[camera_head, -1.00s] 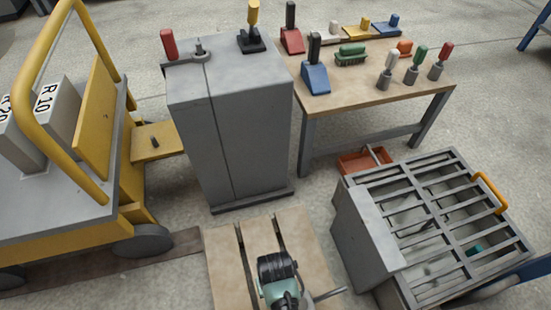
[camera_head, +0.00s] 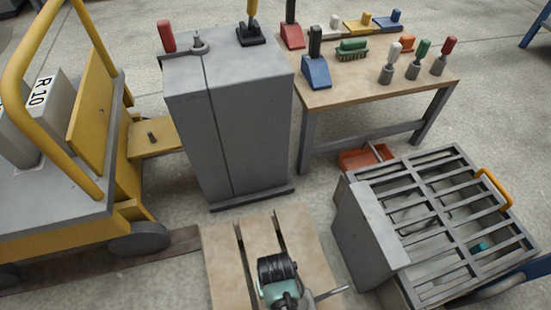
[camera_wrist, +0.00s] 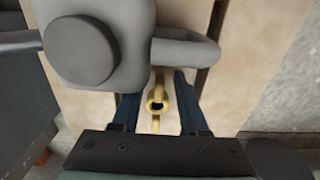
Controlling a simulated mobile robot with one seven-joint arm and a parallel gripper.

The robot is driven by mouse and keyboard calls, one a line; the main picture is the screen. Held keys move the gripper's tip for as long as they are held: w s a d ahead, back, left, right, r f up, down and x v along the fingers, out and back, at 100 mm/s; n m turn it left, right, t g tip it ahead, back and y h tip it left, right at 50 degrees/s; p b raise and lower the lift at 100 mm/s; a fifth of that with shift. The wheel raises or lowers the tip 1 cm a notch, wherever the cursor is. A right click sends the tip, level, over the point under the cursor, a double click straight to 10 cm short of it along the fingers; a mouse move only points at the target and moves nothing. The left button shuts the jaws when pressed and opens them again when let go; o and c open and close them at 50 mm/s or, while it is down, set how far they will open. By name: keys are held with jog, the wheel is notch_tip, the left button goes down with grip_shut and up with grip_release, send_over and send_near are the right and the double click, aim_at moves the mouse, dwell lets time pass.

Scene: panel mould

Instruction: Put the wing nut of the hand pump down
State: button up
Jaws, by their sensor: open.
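The brass-coloured wing nut (camera_wrist: 157,103) shows in the wrist view between the two dark fingers of my gripper (camera_wrist: 157,100). The fingers are apart, with a gap on each side of the nut. A rounded grey part with a side arm (camera_wrist: 185,52), seemingly of the hand pump, is just above the nut in the picture and covers part of the board. I cannot tell whether the nut touches it or what bears the nut. In the head view my wrist is over the board at the bottom; the fingertips and nut are hidden there.
The beige board (camera_head: 222,255) has two dark slots. A grey cabinet (camera_head: 245,130) stands behind it, a slatted grey crate (camera_head: 365,240) to its right, and a yellow cart (camera_head: 60,235) to the left. A workbench (camera_head: 420,80) with several tools is at the back right.

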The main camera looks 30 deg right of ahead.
jog(key=shift+r, duration=0.1)
notch_tip(320, 180, up, 12)
jog(key=p, duration=0.8)
jog(key=shift+p, duration=0.3)
jog(key=shift+w, duration=0.1)
